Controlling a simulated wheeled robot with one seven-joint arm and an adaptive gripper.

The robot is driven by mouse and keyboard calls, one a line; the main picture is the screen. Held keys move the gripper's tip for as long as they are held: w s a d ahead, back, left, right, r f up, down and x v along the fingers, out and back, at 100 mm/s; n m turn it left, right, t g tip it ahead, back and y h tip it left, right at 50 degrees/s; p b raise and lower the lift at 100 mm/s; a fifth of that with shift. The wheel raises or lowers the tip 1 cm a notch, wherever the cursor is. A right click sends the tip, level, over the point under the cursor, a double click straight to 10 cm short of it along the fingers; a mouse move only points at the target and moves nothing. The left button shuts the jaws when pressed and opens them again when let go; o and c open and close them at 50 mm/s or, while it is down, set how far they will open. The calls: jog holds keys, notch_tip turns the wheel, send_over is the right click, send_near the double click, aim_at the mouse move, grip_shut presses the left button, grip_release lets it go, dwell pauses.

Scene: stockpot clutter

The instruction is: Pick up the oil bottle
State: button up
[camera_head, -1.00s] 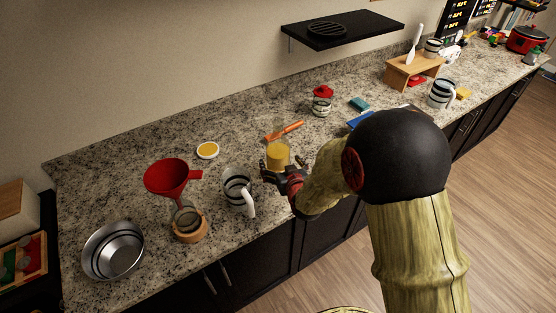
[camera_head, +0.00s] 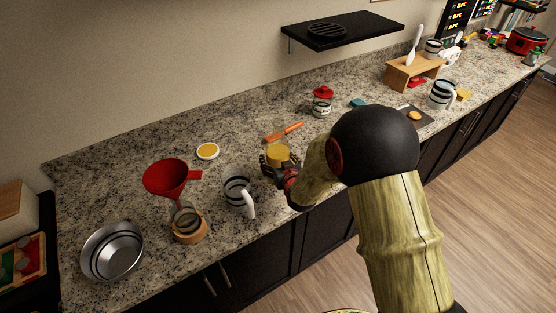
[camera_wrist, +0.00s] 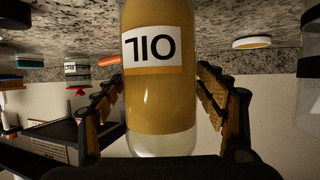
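The oil bottle (camera_head: 278,155), clear with yellow-brown oil, stands upright on the granite counter (camera_head: 130,185). In the wrist view the bottle (camera_wrist: 160,95) fills the middle, upside down, with a white label reading OIL. The bottle's neck is outside the wrist view.
A striped mug (camera_head: 236,190) stands close on the left, with a red funnel (camera_head: 170,177) and a metal bowl (camera_head: 113,251) beyond. An orange-handled utensil (camera_head: 286,130) lies behind the bottle. A red-lidded jar (camera_head: 322,103) stands behind right. A black shelf (camera_head: 345,28) hangs above.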

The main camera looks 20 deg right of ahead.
jog(key=c, duration=1.6)
jog(key=shift+r, duration=0.15)
jog(key=shift+c, duration=0.3)
